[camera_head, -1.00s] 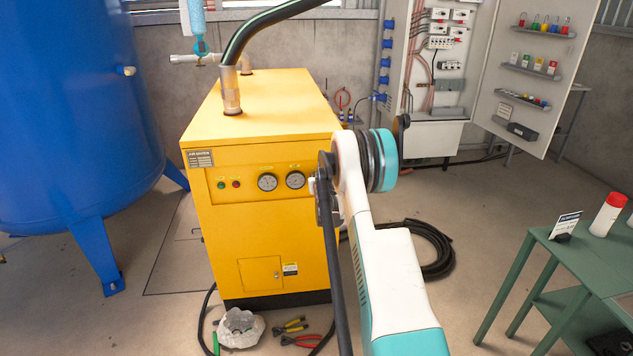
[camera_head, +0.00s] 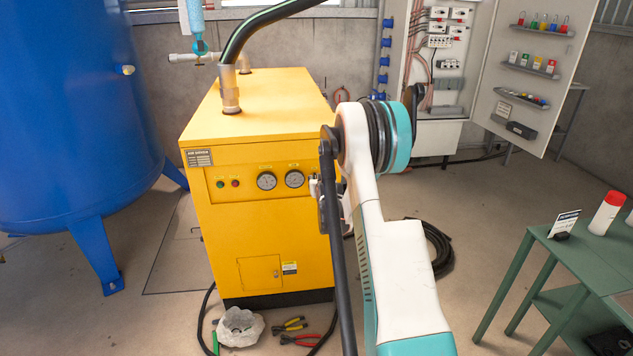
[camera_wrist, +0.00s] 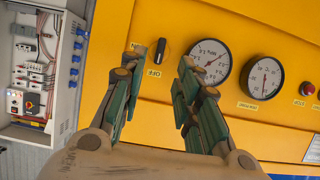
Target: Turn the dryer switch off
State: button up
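The yellow dryer (camera_head: 262,220) stands in the middle of the head view, and its front panel (camera_wrist: 150,20) fills much of the wrist view. The dryer switch (camera_wrist: 160,50) is a small black knob on that panel, with an OFF label (camera_wrist: 153,72) beside it in the tilted wrist picture. Another label near the left fingertip is partly covered. My gripper (camera_wrist: 163,58) is open and empty, its green fingers either side of the knob in the picture. I cannot tell whether they touch it. In the head view my arm hides the switch and most of the gripper.
Two gauges (camera_wrist: 210,60) and a red button (camera_wrist: 307,89) sit beside the switch. A blue tank (camera_head: 75,120) stands left, an open electrical cabinet (camera_head: 440,50) behind, and a green table (camera_head: 560,245) right. Pliers (camera_head: 290,326) and a crumpled bag (camera_head: 240,327) lie on the floor.

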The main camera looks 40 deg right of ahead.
jog(key=shift+v, duration=2.3)
